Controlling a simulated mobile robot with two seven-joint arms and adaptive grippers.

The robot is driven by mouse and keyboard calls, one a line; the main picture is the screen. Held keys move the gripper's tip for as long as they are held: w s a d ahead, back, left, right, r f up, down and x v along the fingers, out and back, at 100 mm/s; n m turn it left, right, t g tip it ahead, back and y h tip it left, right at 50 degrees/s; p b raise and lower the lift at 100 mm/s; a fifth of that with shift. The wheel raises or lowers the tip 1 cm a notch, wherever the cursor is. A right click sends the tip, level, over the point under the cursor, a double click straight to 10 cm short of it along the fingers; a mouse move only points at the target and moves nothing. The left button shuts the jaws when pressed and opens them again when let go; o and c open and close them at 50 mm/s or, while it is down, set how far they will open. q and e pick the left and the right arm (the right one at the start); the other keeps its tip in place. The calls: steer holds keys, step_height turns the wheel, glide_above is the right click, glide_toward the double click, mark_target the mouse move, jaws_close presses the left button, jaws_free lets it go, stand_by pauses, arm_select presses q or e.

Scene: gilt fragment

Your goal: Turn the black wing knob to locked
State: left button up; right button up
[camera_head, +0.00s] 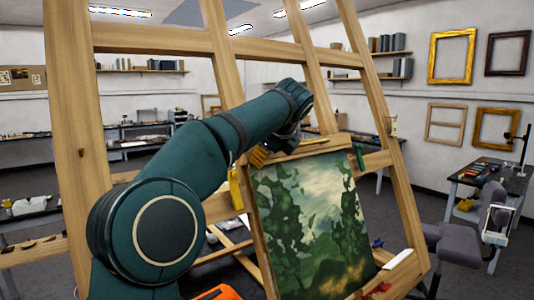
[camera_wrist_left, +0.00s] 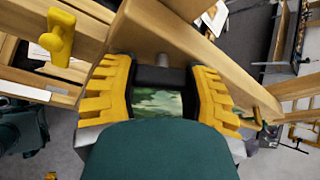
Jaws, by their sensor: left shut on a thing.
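The black wing knob (camera_wrist_left: 162,76) sits on the wooden easel (camera_wrist_left: 165,40), between the two yellow fingers of my left gripper (camera_wrist_left: 163,88) in the left wrist view. The fingers are shut on the knob from both sides. Any locked marking cannot be seen. My right gripper is not in view.
A yellow knob (camera_head: 235,188) is on the easel just left of my gripper. A green knob (camera_head: 360,157) is to its right. Blue (camera_head: 377,243) and red (camera_head: 378,288) knobs are lower right. Easel beams surround my arm. A grey chair (camera_head: 455,245) stands right.

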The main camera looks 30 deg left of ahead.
arm_select(q)
steer(key=m+g, duration=0.2)
steer(key=m, duration=0.2)
steer(key=shift+s+y, duration=0.1)
steer(key=shift+y, duration=0.2)
stand_by(0.5)
steer(key=o, duration=1.2)
steer(key=v, duration=0.7)
steer(key=shift+d+r, duration=0.2)
